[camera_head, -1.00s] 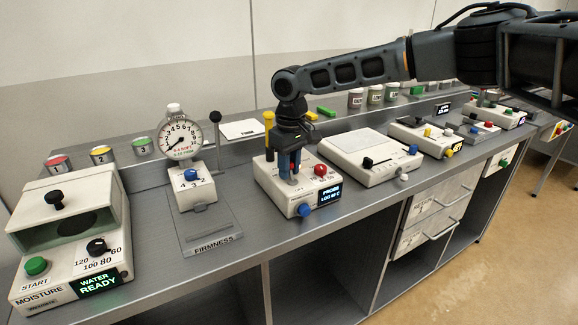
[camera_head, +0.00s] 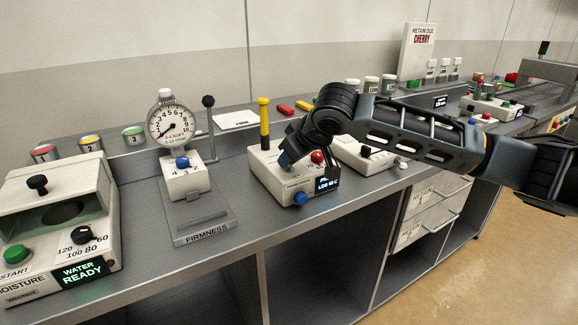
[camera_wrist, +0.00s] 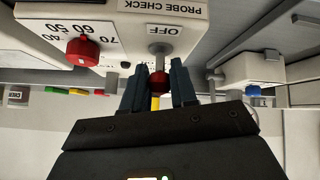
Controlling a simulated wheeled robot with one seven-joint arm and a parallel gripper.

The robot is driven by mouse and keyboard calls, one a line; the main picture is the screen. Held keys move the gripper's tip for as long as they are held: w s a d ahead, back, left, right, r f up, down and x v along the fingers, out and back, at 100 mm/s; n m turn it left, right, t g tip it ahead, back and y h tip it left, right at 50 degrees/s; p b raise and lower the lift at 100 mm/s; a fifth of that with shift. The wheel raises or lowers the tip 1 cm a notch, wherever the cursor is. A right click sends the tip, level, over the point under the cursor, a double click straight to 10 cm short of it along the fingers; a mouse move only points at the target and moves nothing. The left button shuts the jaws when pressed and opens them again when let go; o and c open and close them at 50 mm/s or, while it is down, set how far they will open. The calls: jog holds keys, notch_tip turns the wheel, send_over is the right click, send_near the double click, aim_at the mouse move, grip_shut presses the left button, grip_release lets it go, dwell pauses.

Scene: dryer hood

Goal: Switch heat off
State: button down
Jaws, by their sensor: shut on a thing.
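The probe check box (camera_head: 268,180) is a pale unit on the bench with a lit display (camera_head: 327,185). It also shows in the wrist view (camera_wrist: 196,14), upside down, with an OFF label beside a lever. The lever has a grey stem (camera_wrist: 160,48) and a red ball tip (camera_wrist: 157,84). My gripper (camera_wrist: 160,72) is shut on this lever, its blue fingers on either side of the red ball. In the head view my gripper (camera_head: 285,159) is at the box top, where my arm hides the lever. A red dial knob (camera_head: 317,157) sits close by, also in the wrist view (camera_wrist: 83,52).
A blue knob (camera_head: 300,198) is on the box front. A yellow-topped probe (camera_head: 264,118) stands behind it. The firmness gauge (camera_head: 170,122) and its lever (camera_head: 208,115) are to the left. Another pale unit (camera_head: 350,152) is close on the right.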

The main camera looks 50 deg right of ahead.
jog(key=shift+s+f+t+h+b, duration=0.3)
jog(key=shift+t+b, duration=0.3)
jog(key=shift+b, duration=0.45)
jog(key=shift+r, duration=0.1)
jog(key=c, duration=0.9)
grip_release()
jog(key=v, duration=0.7)
jog(key=shift+s+a+r+b, duration=0.1)
jog(key=shift+s+r+b, duration=0.1)
jog(key=shift+s+b, duration=0.15)
